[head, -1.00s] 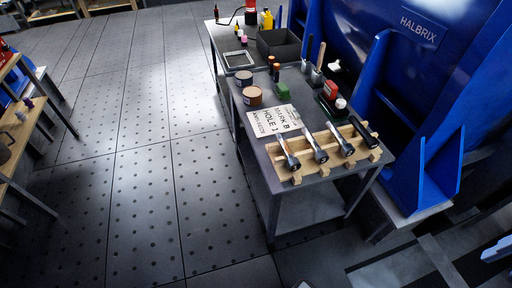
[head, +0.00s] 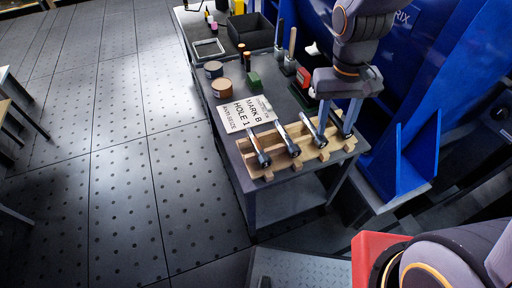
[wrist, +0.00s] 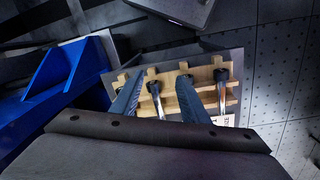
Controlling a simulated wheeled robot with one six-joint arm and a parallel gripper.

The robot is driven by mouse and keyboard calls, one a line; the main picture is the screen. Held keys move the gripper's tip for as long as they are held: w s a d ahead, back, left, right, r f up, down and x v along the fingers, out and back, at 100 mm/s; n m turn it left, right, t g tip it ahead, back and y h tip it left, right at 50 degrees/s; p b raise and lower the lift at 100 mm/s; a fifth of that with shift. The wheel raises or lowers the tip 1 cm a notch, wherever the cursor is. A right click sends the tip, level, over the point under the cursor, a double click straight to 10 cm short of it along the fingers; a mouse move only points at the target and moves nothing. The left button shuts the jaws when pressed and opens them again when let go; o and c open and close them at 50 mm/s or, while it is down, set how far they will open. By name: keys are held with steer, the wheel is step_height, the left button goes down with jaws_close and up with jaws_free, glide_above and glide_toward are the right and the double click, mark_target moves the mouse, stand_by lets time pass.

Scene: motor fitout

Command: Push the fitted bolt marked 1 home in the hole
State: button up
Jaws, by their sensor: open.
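A wooden rack (head: 263,173) on the grey bench holds several dark-headed steel bolts, among them one at its left end (head: 258,149) and one beside it (head: 288,140). I cannot read a mark 1 on any bolt, and I cannot make out a bolt fitted in a hole. My gripper (head: 338,128) is open over the right part of the rack. In the wrist view my gripper (wrist: 160,74) points at the rack (wrist: 206,74), with one bolt (wrist: 154,90) showing between the fingers. Another bolt (wrist: 222,78) stands right of them. The fingers hide part of the rack.
Two tins (head: 221,88), a green block (head: 254,79) and a dark bin (head: 250,33) stand farther back. A blue housing with a bracket (head: 405,170) is close on the right. Open floor (head: 115,150) lies left.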

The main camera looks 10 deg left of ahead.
steer(key=w+a+f+n+h, duration=0.1)
steer(key=a+f, duration=0.2)
steer(key=a, duration=0.3)
steer(key=w+a+f+n, duration=0.2)
steer(key=a, duration=0.5)
steer(key=n+t, duration=0.1)
glide_above(257, 145)
steer(key=s+a, duration=0.1)
steer(key=a, duration=0.1)
step_height(257, 145, down, 5)
steer(key=shift+w+d+f+p, duration=0.2)
steer(key=shift+d+f, duration=0.1)
steer(key=shift+f, duration=0.8)
steer(key=shift+w+d+f+p, duration=0.1)
steer(key=shift+d+f+p, duration=0.2)
steer(key=shift+f, duration=0.85)
steer(key=shift+w+d+f+p, duration=0.15)
steer(key=shift+d+f, duration=0.15)
steer(key=shift+f, duration=0.8)
jaws_close()
